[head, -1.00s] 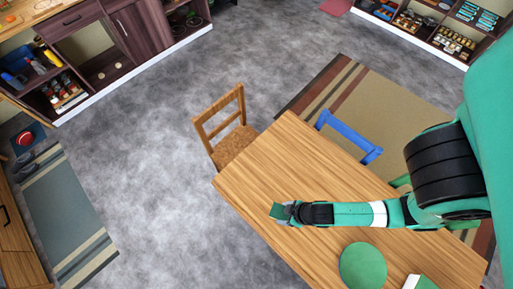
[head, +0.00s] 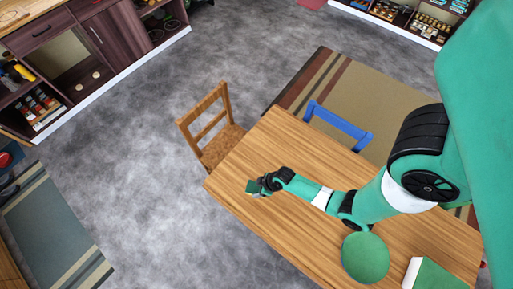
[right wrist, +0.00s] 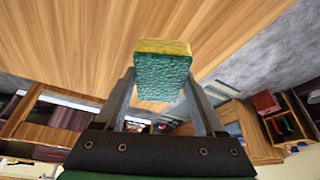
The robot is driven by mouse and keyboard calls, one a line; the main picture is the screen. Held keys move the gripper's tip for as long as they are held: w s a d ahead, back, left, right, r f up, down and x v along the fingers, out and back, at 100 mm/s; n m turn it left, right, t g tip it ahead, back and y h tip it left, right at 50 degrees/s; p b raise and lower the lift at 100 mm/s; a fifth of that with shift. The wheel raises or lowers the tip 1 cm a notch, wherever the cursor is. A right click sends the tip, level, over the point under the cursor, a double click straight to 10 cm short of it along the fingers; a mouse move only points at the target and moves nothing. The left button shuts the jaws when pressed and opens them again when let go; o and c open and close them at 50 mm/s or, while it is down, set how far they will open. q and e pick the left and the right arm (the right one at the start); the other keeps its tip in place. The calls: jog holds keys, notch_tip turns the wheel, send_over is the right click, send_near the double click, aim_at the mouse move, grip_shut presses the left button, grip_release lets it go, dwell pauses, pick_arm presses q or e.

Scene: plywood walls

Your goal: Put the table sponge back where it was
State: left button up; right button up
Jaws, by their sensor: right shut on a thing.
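The table sponge (right wrist: 163,76) is a small block with a green face and a yellow side. My right gripper (right wrist: 160,92) is shut on it, with one finger on each side in the right wrist view. In the head view, the sponge (head: 252,187) is a small green piece at the tip of my right gripper (head: 260,187). Both are over the left end of the wooden table (head: 300,245). I cannot tell whether the sponge touches the tabletop. My left gripper is not in view.
A round green thing (head: 366,258) and a green-and-white block (head: 435,275) are on the table at lower right. A wooden chair (head: 212,130) and a blue chair (head: 338,122) stand at the table's edges. The tabletop around the sponge is clear.

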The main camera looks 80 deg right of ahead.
aim_at(257, 188)
jog(key=shift+w+d+f, duration=0.15)
jog(key=shift+d+f, duration=0.05)
jog(key=shift+f, duration=0.15)
jog(key=shift+w+d+f+b, duration=0.1)
jog(key=shift+f+b, duration=0.35)
jog(key=shift+f, duration=0.45)
jog(key=shift+w+d+f+b, duration=0.1)
jog(key=shift+f+b, duration=0.3)
jog(key=shift+f, duration=0.45)
jog(key=shift+f, duration=0.15)
jog(key=o, duration=1.4)
jog(key=shift+s+r+p, duration=0.1)
jog(key=shift+r+p, duration=0.2)
jog(key=shift+r, duration=0.25)
jog(key=p+v, duration=0.6)
jog(key=v, duration=0.5)
jog(key=shift+s+a+r, duration=0.1)
